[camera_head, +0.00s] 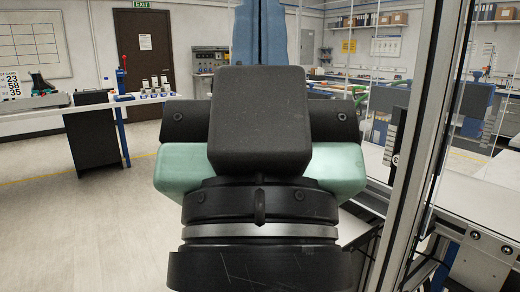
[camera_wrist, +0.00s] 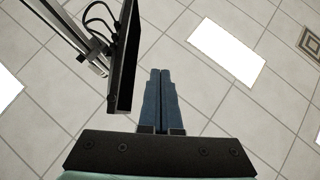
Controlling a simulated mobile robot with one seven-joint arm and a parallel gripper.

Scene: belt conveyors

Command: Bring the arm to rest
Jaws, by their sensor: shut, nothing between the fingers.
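My gripper fills the middle of the head view, with its blue fingers (camera_head: 260,32) pointing up and side by side at the top of the picture. In the wrist view the two blue fingers (camera_wrist: 160,98) lie against each other, shut with nothing between them. Behind them is the tiled ceiling (camera_wrist: 215,105), so my gripper points upward. The black wrist housing hides the lower part of the fingers in the head view.
A metal frame post (camera_head: 415,140) with clear panels stands close on the right, beside a white conveyor surface (camera_head: 485,200). A black screen (camera_wrist: 124,60) hangs near the fingers' left in the wrist view. A workbench (camera_head: 110,103) stands at the back left. The floor (camera_head: 70,220) at left is clear.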

